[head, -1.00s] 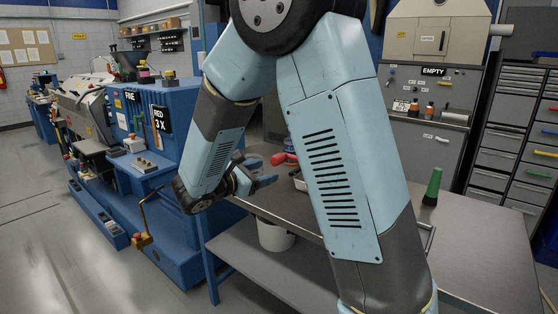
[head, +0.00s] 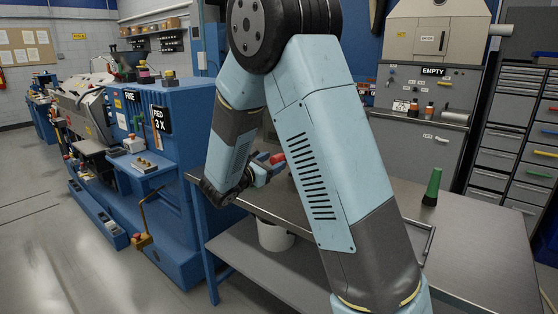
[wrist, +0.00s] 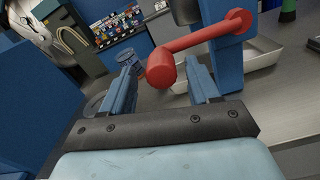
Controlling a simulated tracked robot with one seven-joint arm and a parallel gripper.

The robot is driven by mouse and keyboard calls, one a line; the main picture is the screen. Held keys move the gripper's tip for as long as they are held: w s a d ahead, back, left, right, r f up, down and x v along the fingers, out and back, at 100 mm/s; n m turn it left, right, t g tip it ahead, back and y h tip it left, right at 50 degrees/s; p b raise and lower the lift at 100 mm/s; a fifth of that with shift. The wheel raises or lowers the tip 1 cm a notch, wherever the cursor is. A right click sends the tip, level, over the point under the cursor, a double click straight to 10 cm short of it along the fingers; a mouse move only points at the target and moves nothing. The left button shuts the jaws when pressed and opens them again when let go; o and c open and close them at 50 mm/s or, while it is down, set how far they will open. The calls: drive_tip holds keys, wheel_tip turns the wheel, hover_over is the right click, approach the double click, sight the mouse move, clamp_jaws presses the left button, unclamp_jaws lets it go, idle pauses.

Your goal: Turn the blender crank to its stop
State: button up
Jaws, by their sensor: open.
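The red crank (wrist: 205,42) of the blender shows in the wrist view, its arm running from a hub at the upper right to a rounded grip end. That grip end appears between the two blue fingers of my gripper (wrist: 160,66), with gaps on both sides. My gripper is open and not closed on it. In the head view my gripper (head: 267,167) is beside the red crank (head: 277,158), over the workbench's left end. Most of the blender is hidden behind my arm there; a blue body part (wrist: 222,68) shows below the crank in the wrist view.
The steel workbench (head: 470,235) carries a green cone-shaped object (head: 432,187) at right. A metal tray (wrist: 262,58) lies near the crank. A white bucket (head: 274,236) stands on the lower shelf. Blue machinery (head: 180,120) stands at left; a drawer cabinet (head: 520,130) at right.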

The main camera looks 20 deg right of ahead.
drive_tip(key=shift+x, duration=1.6)
drive_tip(key=shift+c, duration=0.2)
clamp_jaws()
